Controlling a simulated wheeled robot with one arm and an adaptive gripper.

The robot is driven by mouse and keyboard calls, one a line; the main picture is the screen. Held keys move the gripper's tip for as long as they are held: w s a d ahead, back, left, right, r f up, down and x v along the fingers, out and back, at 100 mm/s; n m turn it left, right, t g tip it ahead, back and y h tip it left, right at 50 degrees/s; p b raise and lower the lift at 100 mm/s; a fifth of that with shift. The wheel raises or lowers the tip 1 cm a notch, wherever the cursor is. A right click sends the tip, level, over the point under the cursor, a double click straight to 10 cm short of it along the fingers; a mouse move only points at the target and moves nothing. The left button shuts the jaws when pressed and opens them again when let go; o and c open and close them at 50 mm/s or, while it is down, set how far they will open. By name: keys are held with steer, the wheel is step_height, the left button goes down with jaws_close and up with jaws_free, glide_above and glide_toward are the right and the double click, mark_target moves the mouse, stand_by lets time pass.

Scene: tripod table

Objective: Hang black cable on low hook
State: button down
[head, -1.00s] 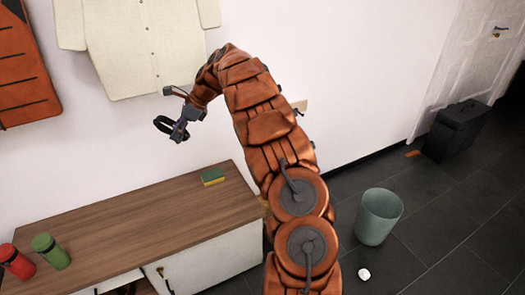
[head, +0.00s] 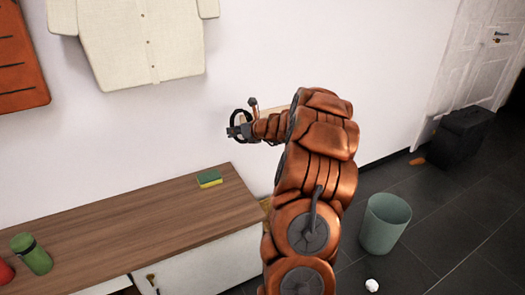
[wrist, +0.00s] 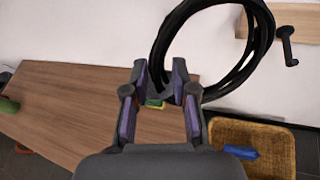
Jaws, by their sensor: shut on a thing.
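The black cable (wrist: 165,42) is a coiled loop rising above my fingertips in the wrist view. My gripper (wrist: 160,80) is shut on its lower part. In the head view my gripper (head: 240,130) holds the cable (head: 238,117) near the white wall, above the right end of the cabinet. A dark hook (wrist: 287,46) sticks out from a wooden board (wrist: 300,20) at the upper right of the wrist view. The coil's right side overlaps the board's left end in this view, left of the hook. I cannot tell the gap in depth. My arm hides most of the board in the head view.
A wicker basket (wrist: 278,150) holds a blue item (wrist: 240,153). A shirt (head: 130,45) hangs on the wall. A green bin (head: 383,222) stands right.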

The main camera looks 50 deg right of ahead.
steer(key=s+d+f+m+t+h+b, duration=0.35)
steer(key=s+d+f+h, duration=0.2)
steer(key=d+f, duration=0.25)
steer(key=f+x, duration=0.1)
steer(key=x, duration=0.9)
steer(key=shift+w+d+f+m+g+p, duration=0.25)
steer(key=shift+d+f+m+g+p, duration=0.1)
steer(key=shift+d, duration=0.1)
stand_by(1.4)
stand_by(0.6)
steer(key=c, duration=0.8)
jaws_free()
steer(key=shift+c, duration=0.2)
